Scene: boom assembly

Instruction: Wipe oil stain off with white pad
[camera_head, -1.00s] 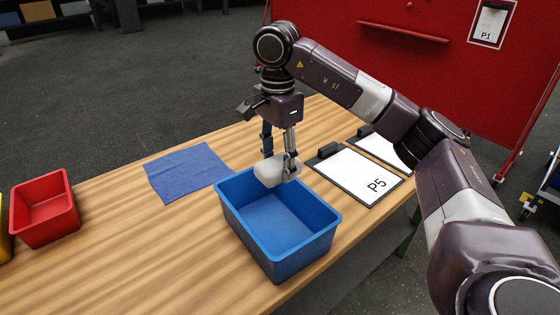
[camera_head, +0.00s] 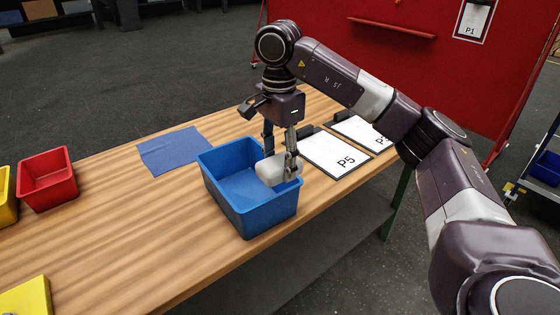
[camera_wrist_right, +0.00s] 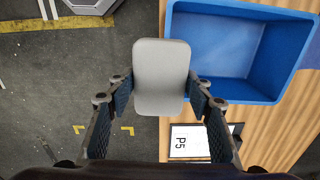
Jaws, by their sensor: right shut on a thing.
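My right gripper (camera_head: 280,158) points down and is shut on the white pad (camera_head: 270,171). The pad is a pale block with rounded edges, held at the right side of the blue bin (camera_head: 268,222). In the right wrist view the pad (camera_wrist_right: 160,75) sits between the two fingers of the gripper (camera_wrist_right: 160,92) and overlaps the bin's edge (camera_wrist_right: 210,50). The pad's underside is hidden. I see no oil stain in either view. My left gripper is not in view.
A blue cloth (camera_head: 174,150) lies flat on the wooden table (camera_head: 120,225). Clipboards marked P5 (camera_head: 335,155) and a second sheet (camera_head: 362,131) lie right of the bin. A red bin (camera_head: 47,180) and yellow items (camera_head: 28,297) are at left.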

